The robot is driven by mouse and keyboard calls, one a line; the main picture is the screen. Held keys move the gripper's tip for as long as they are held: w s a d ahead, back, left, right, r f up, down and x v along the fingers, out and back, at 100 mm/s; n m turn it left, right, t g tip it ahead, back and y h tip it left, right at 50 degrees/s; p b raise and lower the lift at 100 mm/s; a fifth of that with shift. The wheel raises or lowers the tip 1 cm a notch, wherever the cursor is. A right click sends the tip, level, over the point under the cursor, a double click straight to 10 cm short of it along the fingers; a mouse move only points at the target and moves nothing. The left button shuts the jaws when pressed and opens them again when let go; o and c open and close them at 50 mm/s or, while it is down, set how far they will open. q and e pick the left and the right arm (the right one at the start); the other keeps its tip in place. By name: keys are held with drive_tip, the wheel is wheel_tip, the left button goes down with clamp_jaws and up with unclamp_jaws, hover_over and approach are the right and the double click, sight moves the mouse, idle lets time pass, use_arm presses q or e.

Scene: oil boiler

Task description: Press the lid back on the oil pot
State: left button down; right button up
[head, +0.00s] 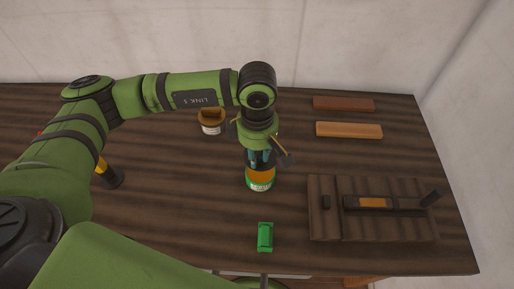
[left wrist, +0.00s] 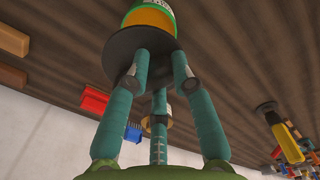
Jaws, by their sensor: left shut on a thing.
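The oil pot (head: 261,184) stands upright mid-table, with an orange band and a green and white label. It also shows at the top of the left wrist view (left wrist: 150,18). My left gripper (head: 261,162) points down, directly above the pot. In the left wrist view its teal fingers (left wrist: 160,65) are closed on a dark round lid (left wrist: 118,62). The lid lies between the fingertips and the pot; I cannot tell whether it touches the rim. In the head view the gripper hides the lid. My right gripper is not in view.
A small green block (head: 265,236) lies in front of the pot. A dark slatted board (head: 330,226) with a tool is at right, two wooden bars (head: 349,130) behind it. A brown-topped white jar (head: 211,125) stands behind left. A yellow-black tool (head: 107,175) lies left.

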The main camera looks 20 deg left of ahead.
use_arm(q)
drive_tip(key=shift+f+b, duration=0.55)
drive_tip(key=shift+f, duration=1.15)
drive_tip(key=shift+f+b, duration=0.8)
drive_tip(key=shift+f, duration=0.15)
drive_tip(key=shift+f+b, duration=0.5)
drive_tip(key=shift+b, duration=0.1)
drive_tip(key=shift+b, duration=0.85)
drive_tip(key=shift+f+b, duration=0.15)
drive_tip(key=shift+b, duration=0.85)
idle(0.3)
drive_tip(key=c, duration=0.5)
unclamp_jaws()
